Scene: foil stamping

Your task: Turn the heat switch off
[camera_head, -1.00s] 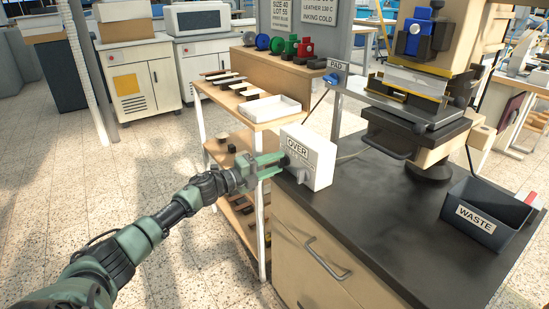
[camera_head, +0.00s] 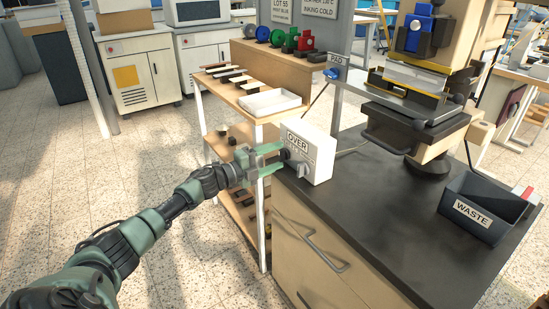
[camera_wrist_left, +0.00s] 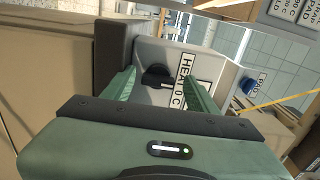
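A white control box (camera_head: 318,158) stands on the left corner of the dark bench top, with a label on its front. A grey knob (camera_head: 302,170) and a dark round knob (camera_head: 286,155) show on that front. My left gripper (camera_head: 281,157) points at the box from the left, its green fingers apart around the dark knob's place. In the left wrist view the black knob (camera_wrist_left: 155,76) lies between the open fingers, beside a label that reads HEAT. Contact with the knob cannot be told. My right gripper is out of view.
A wooden shelf unit with a white tray (camera_head: 269,102) stands left of the bench (camera_head: 375,220). A stamping press (camera_head: 420,110) rises at the back of the bench. A dark waste bin (camera_head: 482,210) sits at its right. The bench's front middle is clear.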

